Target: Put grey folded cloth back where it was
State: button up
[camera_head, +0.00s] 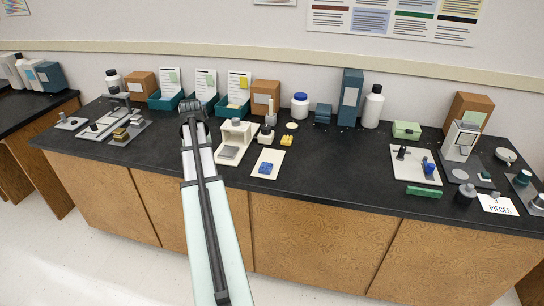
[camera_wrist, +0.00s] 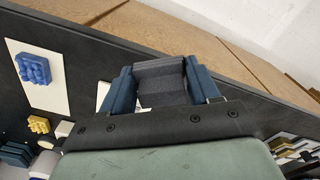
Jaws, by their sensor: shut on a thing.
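The grey folded cloth (camera_wrist: 160,82) sits between the two blue fingers of my gripper (camera_wrist: 160,88) in the wrist view. The fingers are shut on its two sides. Black counter shows around it and the wooden cabinet fronts lie beyond. In the head view my gripper (camera_head: 193,112) is over the left-middle part of the black counter (camera_head: 330,160), in front of the teal trays. I cannot make out the cloth there; my arm hides that spot. I cannot tell how high the cloth is above the counter.
Teal trays with cards (camera_head: 205,108) stand behind my gripper. A white stand (camera_head: 237,132) is close on its right, then a white sheet with a blue block (camera_head: 266,168). A grey tray (camera_head: 124,138) lies to the left. Clear counter shows between the white sheet and the right-hand board (camera_head: 415,176).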

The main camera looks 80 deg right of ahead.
jog(key=s+d+r+m, duration=0.1)
jog(key=s+d+m, duration=0.1)
jog(key=s+d, duration=0.7)
jog(key=s+d+r+m, duration=0.1)
jog(key=s+d+m, duration=0.1)
jog(key=s+d, duration=0.8)
jog(key=m, duration=0.2)
send_over(271, 157)
jog(key=shift+d+f, duration=0.1)
jog(key=shift+f, duration=4.35)
jog(key=shift+f, duration=0.1)
jog(key=o, duration=1.1)
jog(key=shift+o, duration=0.2)
notch_tip(271, 157, up, 12)
